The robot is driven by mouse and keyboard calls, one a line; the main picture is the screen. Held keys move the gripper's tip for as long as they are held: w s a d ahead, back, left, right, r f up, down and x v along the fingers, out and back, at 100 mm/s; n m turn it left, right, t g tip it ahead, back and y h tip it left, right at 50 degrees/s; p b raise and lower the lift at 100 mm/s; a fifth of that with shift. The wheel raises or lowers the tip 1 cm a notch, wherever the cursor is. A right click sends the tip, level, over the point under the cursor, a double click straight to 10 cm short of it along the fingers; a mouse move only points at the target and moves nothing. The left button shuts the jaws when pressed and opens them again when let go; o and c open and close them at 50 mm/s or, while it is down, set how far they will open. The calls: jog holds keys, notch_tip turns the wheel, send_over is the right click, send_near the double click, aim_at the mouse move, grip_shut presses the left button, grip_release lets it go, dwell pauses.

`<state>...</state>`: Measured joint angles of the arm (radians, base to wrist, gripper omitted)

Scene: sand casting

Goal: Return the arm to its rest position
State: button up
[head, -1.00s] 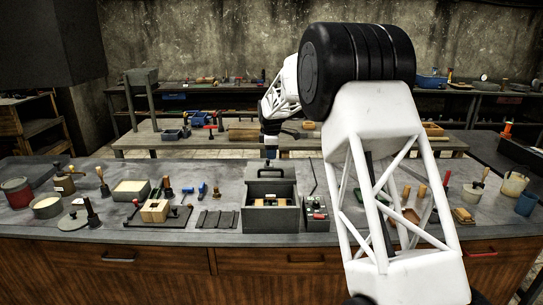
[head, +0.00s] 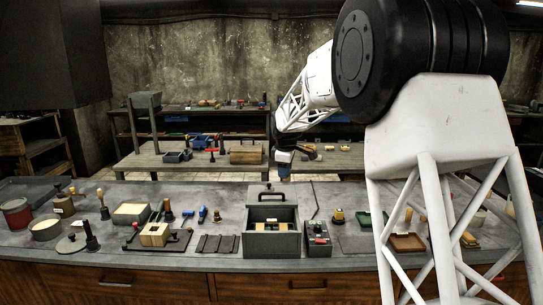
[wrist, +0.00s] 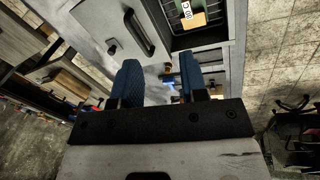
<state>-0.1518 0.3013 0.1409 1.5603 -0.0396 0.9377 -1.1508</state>
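My arm, white with a black elbow joint, is raised on the right side of the head view and bends over toward the middle. My gripper (head: 284,165) hangs down above the back of the grey workbench (head: 215,192), behind the grey box. In the wrist view my gripper (wrist: 160,75) shows two blue fingers held well apart. Nothing is held between them. The fingertips are small and dark in the head view.
The grey open box (head: 271,242) with a handled panel stands near the bench's front. A control box (head: 317,241) is right of it. A brown tray (head: 407,242) lies partly behind my arm. Tools and a red pot (head: 17,214) stand left. Another table (head: 205,166) is behind.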

jog(key=s+d+r+m, duration=0.3)
jog(key=s, duration=0.7)
jog(key=s+d+r+m, duration=0.2)
jog(key=s+d, duration=0.1)
jog(key=s, duration=0.7)
jog(key=s+d+r+m, duration=0.3)
jog(key=s, duration=0.7)
jog(key=s+d+f+m, duration=0.1)
jog(key=s+f+m, duration=0.1)
jog(key=s, duration=0.8)
jog(key=s+d+f+m, duration=0.2)
jog(key=s+f+m, duration=0.1)
jog(key=s, duration=0.7)
jog(key=s+d+f+m, duration=0.1)
jog(key=s+f+m, duration=0.1)
jog(key=s, duration=0.8)
jog(key=shift+s+d+f, duration=0.3)
jog(key=shift+s+f, duration=0.05)
jog(key=shift+f, duration=0.25)
